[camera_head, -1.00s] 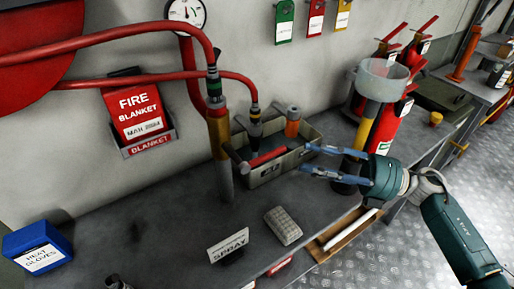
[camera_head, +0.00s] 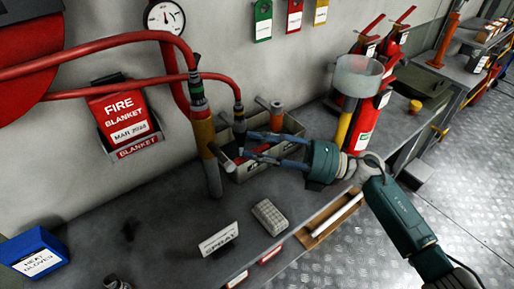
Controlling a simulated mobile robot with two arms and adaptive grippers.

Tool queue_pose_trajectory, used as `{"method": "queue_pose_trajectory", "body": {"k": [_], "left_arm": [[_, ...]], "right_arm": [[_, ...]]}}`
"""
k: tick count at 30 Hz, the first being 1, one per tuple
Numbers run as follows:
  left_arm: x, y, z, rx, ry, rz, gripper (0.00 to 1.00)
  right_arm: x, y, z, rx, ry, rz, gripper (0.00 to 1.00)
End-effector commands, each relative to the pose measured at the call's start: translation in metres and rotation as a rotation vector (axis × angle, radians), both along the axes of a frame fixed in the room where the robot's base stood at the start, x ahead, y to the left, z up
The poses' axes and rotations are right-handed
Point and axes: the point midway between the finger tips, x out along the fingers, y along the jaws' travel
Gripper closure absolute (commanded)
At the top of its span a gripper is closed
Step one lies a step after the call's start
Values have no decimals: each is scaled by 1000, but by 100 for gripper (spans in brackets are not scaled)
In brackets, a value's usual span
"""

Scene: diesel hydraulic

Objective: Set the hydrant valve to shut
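The hydrant valve seems to be at the brass-yellow standpipe (camera_head: 203,132), which stands upright on the bench with a red hose on its top. A short grey lever (camera_head: 220,156) juts from its right side; a red bar near it is mostly hidden behind my fingers. I cannot tell the valve's setting. My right gripper (camera_head: 246,146) is open, with its two blue fingers pointing left, just right of the grey lever and in front of the grey bin. I see nothing between the fingers, and cannot tell whether they touch the lever or bar. My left gripper is out of view.
A grey bin (camera_head: 290,128) holds a hose nozzle (camera_head: 239,118) and an orange-topped cylinder (camera_head: 277,115). The bench's left middle is free.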

Motion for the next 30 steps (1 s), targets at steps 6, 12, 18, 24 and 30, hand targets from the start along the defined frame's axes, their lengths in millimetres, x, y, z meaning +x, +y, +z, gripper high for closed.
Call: {"method": "queue_pose_trajectory", "body": {"k": [6, 12, 18, 24, 30], "left_arm": [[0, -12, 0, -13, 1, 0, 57], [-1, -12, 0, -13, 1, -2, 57], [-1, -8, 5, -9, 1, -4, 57], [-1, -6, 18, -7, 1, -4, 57], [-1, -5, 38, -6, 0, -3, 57]], "right_arm": [[0, 0, 0, 0, 0, 0, 100], [0, -1, 0, -3, -1, -1, 100], [0, -1, 5, -35, -26, -1, 100], [-1, 0, 15, -125, -92, -1, 100], [0, 3, 30, -264, -194, 0, 100]]}}
